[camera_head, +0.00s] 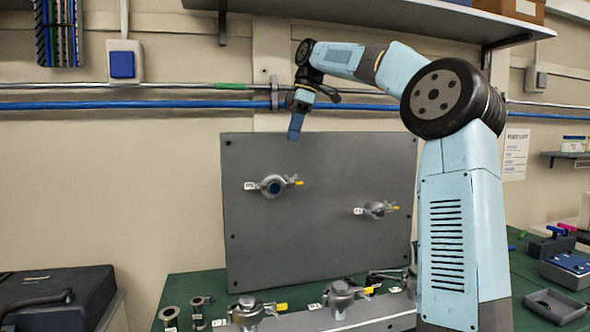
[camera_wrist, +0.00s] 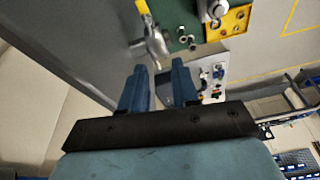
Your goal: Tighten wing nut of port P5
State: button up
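A grey upright panel (camera_head: 320,245) carries two round clamped ports with yellow-tipped wing nuts: an upper left port (camera_head: 272,186) and a smaller right port (camera_head: 375,209). More clamped ports, such as a left bench port (camera_head: 247,311) and a middle bench port (camera_head: 341,295), stand in front of the panel. The white labels are too small to read, so I cannot tell which is P5. My gripper (camera_head: 295,128) is above the upper left port, near the panel's top edge, apart from it. In the wrist view my gripper (camera_wrist: 158,76) has its blue fingers apart with nothing between them; a clamped port (camera_wrist: 154,43) shows beyond.
A shelf (camera_head: 400,18) hangs above, and a blue pipe (camera_head: 170,104) runs along the wall behind my gripper. A dark case (camera_head: 60,295) lies at left. A grey tray (camera_head: 555,306) and tools are on the green bench at right. The panel's face has free room in front.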

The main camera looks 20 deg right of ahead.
jog(key=n+y, duration=0.1)
send_near(291, 178)
jog(key=x, duration=0.7)
jog(key=shift+w, duration=0.15)
dwell(0.4)
jog(key=shift+c, duration=0.4)
jog(key=shift+r, duration=0.1)
grip_shut()
jog(key=shift+d, duration=0.15)
